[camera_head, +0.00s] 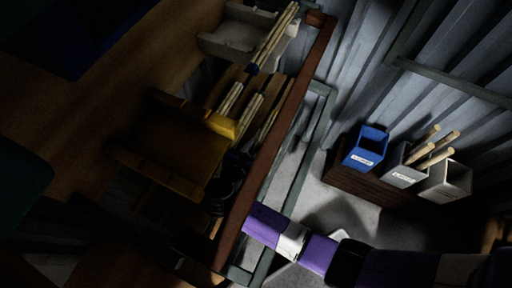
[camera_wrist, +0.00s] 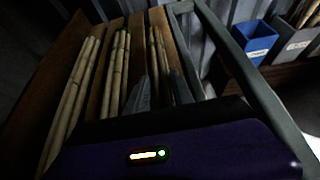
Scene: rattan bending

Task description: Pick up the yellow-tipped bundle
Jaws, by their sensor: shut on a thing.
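Several pale rattan bundles stand in a wooden slotted rack: a left bundle (camera_wrist: 72,100), a middle bundle (camera_wrist: 117,72) and a right bundle (camera_wrist: 158,58). Two of them also show in the head view, as a left one (camera_head: 230,98) and a middle one (camera_head: 249,114). My gripper (camera_wrist: 162,92) has its grey fingers on either side of the right bundle's lower part and is shut on it. In the head view my gripper (camera_head: 232,172) is dark, at the rack's near end.
A yellow bin (camera_head: 170,145) lies left of the rack. A blue-banded bundle (camera_head: 274,38) rests by a pale tray (camera_head: 232,36). A red-brown rail (camera_head: 270,135) runs along the rack's right side. A blue bin (camera_head: 366,148) and two grey bins (camera_head: 402,170) stand right.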

